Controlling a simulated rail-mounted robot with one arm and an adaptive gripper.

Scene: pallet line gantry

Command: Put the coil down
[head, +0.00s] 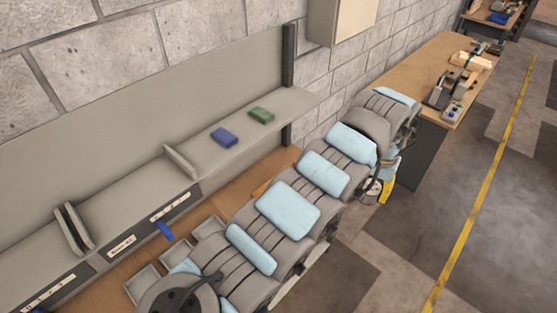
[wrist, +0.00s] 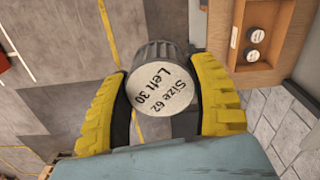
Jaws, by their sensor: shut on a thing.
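The coil (wrist: 166,92) is a grey ribbed cylinder with a round pale label reading "Size 62 Left 30", facing the wrist camera. My gripper (wrist: 162,68) has yellow padded fingers, one on each side of the coil, and is shut on it. In the head view, the coil (head: 371,192) shows small beside a yellow finger of my gripper (head: 381,189), past the end of my arm. It hangs beside the near end of the wooden bench (head: 424,66), apart from it. My arm hides part of the gripper there.
In the wrist view, a wooden holder (wrist: 290,28) at upper right has two pale round labelled ends (wrist: 256,35). The far bench carries tools and blocks. A grey shelf (head: 190,160) holds a blue pack (head: 224,137) and a green pack (head: 261,115). Open floor lies right.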

